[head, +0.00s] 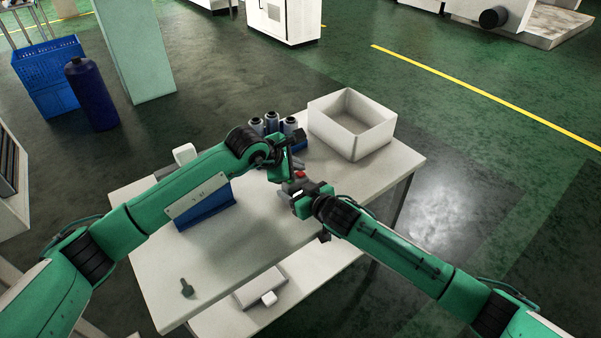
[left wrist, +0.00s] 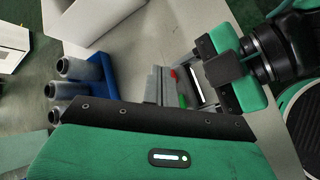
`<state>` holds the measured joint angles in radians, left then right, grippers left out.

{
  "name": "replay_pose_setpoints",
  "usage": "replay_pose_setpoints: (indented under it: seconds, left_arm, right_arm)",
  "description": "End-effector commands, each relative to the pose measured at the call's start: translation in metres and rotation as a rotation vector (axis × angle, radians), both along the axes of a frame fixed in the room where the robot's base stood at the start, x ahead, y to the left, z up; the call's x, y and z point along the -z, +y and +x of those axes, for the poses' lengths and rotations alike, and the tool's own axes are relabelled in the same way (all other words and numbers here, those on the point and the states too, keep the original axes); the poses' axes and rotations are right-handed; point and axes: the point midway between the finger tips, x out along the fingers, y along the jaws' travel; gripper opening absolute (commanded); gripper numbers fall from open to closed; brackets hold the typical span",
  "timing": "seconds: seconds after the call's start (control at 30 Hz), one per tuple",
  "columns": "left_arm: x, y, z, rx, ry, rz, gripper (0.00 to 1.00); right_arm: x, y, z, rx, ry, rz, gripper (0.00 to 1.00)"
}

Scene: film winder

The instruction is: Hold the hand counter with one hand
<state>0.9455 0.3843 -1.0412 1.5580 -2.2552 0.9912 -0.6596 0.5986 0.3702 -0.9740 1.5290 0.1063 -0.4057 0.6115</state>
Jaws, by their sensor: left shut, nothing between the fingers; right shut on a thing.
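The hand counter (head: 299,175) is a small grey device with a red button, above the table near its right side. It also shows in the left wrist view (left wrist: 173,77), partly hidden by my grippers. My right gripper (head: 309,190) is shut on it; in the left wrist view the right gripper (left wrist: 222,76) is at its right side. My left gripper (head: 287,168) is shut and empty, close to the counter on its upper left side. I cannot tell whether the left gripper touches the counter.
A white open box (head: 375,140) stands at the table's far right corner. Beside it, grey rolls (head: 271,122) stand in a blue rack (left wrist: 122,75). The table's front is mostly clear.

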Motion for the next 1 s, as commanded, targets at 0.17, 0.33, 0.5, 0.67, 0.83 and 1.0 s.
replay_pose_setpoints:
  seconds: [0.17,0.33,0.5,0.67,0.83,1.0]
  left_arm:
    - [0.0030,0.0001,0.0000,0.000,0.000,0.000,0.00]
    - [0.0027,0.0002,0.0000,0.000,0.000,0.000,0.00]
    - [0.0034,0.0001,0.0000,0.000,0.000,0.000,0.00]
    - [0.0053,0.0000,0.0000,0.000,0.000,0.000,0.00]
    - [0.0075,0.0000,0.0000,0.000,0.000,0.000,0.00]
    - [0.0096,-0.0001,0.0000,0.000,0.000,0.000,0.00]
  right_arm:
    - [0.0003,0.0000,-0.0001,0.000,0.001,-0.001,0.42]
    - [0.0003,0.0000,-0.0001,0.000,0.001,-0.001,0.42]
    - [0.0004,0.0000,-0.0002,0.000,0.001,-0.001,0.42]
    - [0.0003,-0.0001,-0.0001,0.000,0.001,-0.001,0.42]
    - [0.0003,-0.0001,-0.0001,0.000,0.001,-0.001,0.42]
    - [0.0003,-0.0001,-0.0001,0.000,0.000,0.000,0.42]
